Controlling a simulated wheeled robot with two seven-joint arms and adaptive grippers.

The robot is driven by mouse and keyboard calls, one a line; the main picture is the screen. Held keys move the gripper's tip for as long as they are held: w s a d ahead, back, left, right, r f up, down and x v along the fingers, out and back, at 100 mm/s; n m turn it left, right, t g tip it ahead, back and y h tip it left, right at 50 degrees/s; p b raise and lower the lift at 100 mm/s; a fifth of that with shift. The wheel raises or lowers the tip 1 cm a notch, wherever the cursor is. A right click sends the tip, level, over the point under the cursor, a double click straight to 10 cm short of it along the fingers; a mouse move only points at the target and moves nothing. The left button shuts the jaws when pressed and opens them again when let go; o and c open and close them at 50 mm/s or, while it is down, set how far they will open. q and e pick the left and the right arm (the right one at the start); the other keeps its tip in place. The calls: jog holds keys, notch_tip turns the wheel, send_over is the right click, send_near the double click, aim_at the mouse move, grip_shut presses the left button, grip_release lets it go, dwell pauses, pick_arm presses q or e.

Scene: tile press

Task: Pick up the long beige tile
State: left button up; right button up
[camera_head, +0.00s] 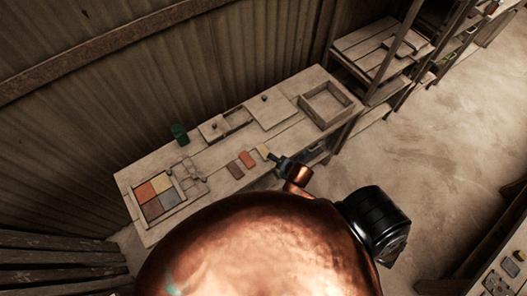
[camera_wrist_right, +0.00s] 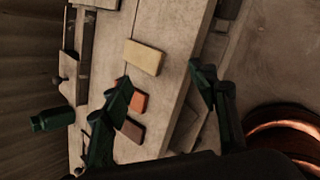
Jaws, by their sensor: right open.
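The long beige tile (camera_head: 263,151) lies flat on the wooden workbench (camera_head: 222,153), at the end of a row of loose tiles. In the right wrist view, the beige tile (camera_wrist_right: 145,57) lies beyond the dark green fingertips, nearer the left finger. My right gripper (camera_wrist_right: 164,84) is open and empty. In the head view, my right gripper (camera_head: 277,159) is just beside the beige tile at the bench's front edge, with my copper arm hiding part of the bench. My left gripper is not in view.
An orange tile (camera_head: 247,159) and a brown tile (camera_head: 235,170) lie beside the beige one. A tray of coloured tiles (camera_head: 183,203) sits at the left end. A green container (camera_head: 180,133) stands at the back. An open wooden box (camera_head: 346,97) is at the right end.

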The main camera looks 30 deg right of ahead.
aim_at(264, 152)
jog(key=w+n, duration=0.1)
jog(key=n, duration=0.2)
jog(key=w+n, duration=0.1)
jog(key=n, duration=0.2)
jog(key=w+f+n+t, duration=0.1)
jog(key=n, duration=0.2)
jog(key=shift+w+a+y, duration=0.15)
jog(key=shift+w+y, duration=0.15)
jog(key=shift+y, duration=0.1)
jog(key=n, duration=0.2)
jog(key=shift+w+a+f+n, duration=0.1)
jog(key=shift+w+f+n, duration=0.05)
jog(key=shift+w+n, duration=0.2)
jog(key=shift+w+f+p, duration=0.25)
jog(key=shift+p, duration=0.05)
jog(key=shift+x, duration=0.85)
jog(key=shift+a+p+x, duration=0.2)
jog(key=shift+p+x, duration=0.1)
jog(key=shift+x, duration=2.45)
jog(key=shift+s, duration=0.1)
jog(key=c, duration=1.3)
jog(key=shift+c, duration=0.2)
